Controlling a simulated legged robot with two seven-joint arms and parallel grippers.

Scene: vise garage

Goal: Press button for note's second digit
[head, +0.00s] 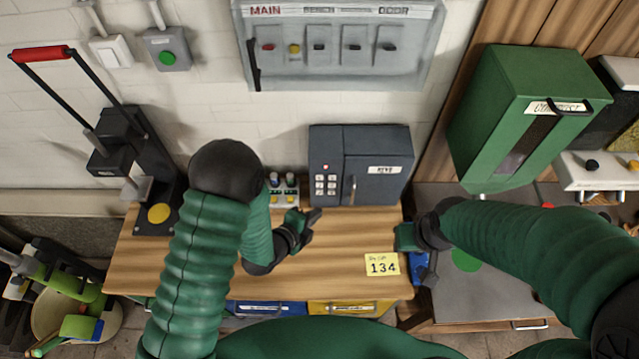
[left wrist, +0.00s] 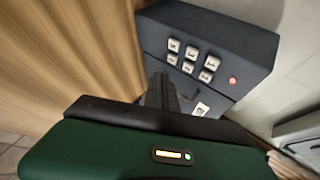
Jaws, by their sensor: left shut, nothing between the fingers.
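The yellow note (head: 382,264) lies on the wooden bench and reads 134. The dark grey safe (head: 375,160) stands at the back of the bench. Its keypad (head: 326,185) has several white buttons, and a red light glows by it. The left wrist view shows the keypad (left wrist: 193,60) up close, its digits too blurred to read surely. My left gripper (head: 314,214) is shut and empty, just below and in front of the keypad. Its dark fingers (left wrist: 168,92) point toward the safe; I cannot tell any contact. My right gripper (head: 408,238) is at the bench's right end, fingers unclear.
The safe's handle (head: 351,189) is right of the keypad. A small box with bottles (head: 283,190) stands left of the safe. A press with a red handle (head: 120,150) stands at the left. A green cabinet (head: 500,120) hangs at the right. The bench front is mostly clear.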

